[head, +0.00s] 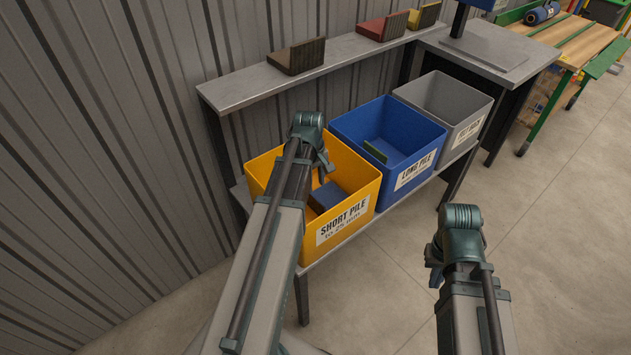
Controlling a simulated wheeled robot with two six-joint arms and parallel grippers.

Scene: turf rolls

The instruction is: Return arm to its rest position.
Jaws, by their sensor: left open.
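My left arm reaches up from the bottom of the head view to the yellow bin (368,184), labelled SHORT PILE. Inside the bin lies a blue piece (328,197) with a brownish side, apart from the gripper as far as I can see. My right gripper (434,273) is at the lower right, over the floor and away from the bins; it is mostly hidden by its own wrist, so its jaws cannot be made out.
A blue bin (433,137) labelled LONG PILE holds a green-edged piece (375,152). A grey bin (470,93) stands beyond it. A shelf (240,90) behind carries dark brown, red and yellow sample blocks. A wooden bench (580,45) is far right. Floor at right is clear.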

